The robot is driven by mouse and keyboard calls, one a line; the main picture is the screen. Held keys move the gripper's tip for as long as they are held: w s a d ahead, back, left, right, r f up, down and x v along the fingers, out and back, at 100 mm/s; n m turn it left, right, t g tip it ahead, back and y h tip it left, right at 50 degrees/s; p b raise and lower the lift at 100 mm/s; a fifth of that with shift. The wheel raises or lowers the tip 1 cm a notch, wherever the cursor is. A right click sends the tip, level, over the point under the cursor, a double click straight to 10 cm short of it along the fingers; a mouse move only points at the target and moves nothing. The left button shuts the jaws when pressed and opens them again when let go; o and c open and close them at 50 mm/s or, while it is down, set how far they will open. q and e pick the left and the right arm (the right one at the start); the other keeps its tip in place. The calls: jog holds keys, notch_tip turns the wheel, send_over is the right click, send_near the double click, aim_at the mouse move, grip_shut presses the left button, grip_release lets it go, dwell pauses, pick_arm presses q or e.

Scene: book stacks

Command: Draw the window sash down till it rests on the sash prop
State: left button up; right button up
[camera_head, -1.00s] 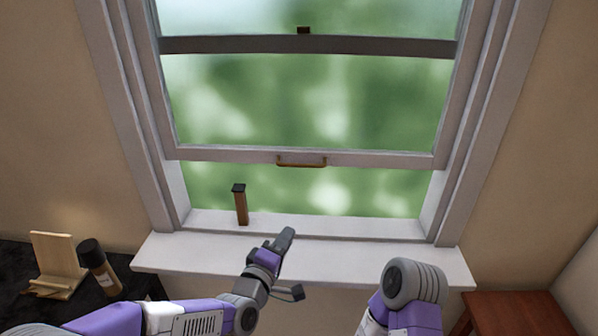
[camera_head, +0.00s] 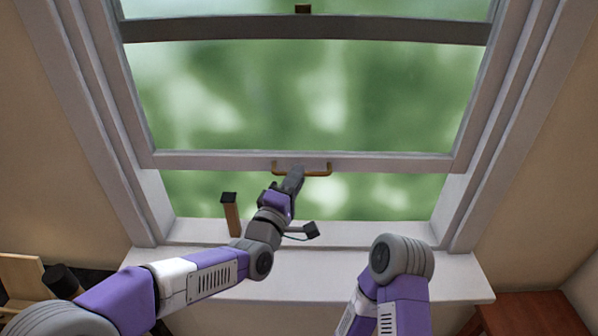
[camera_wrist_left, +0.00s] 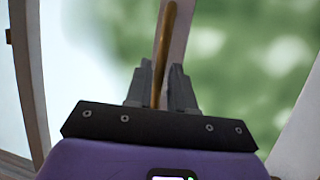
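The window sash (camera_head: 400,162) is raised, with a gap below its bottom rail. Its brass handle (camera_head: 318,173) sits mid-rail. The sash prop (camera_head: 231,215), a brown post with a dark cap, stands upright on the sill at left, below and apart from the rail. My left gripper (camera_head: 294,176) is at the handle's left half. In the left wrist view, the fingers of this gripper (camera_wrist_left: 161,80) stand on either side of the brass handle (camera_wrist_left: 164,45), with small gaps beside it; they look open. My right gripper is out of view; only part of that arm shows.
The white sill (camera_head: 330,286) is clear right of the prop. A dark cylinder (camera_head: 60,281) and a wooden stand (camera_head: 20,277) are at lower left. A reddish wooden table (camera_head: 525,313) is at lower right. Window jambs flank the sash.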

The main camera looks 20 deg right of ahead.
pick_arm(q)
jog(key=shift+x, duration=1.1)
grip_shut()
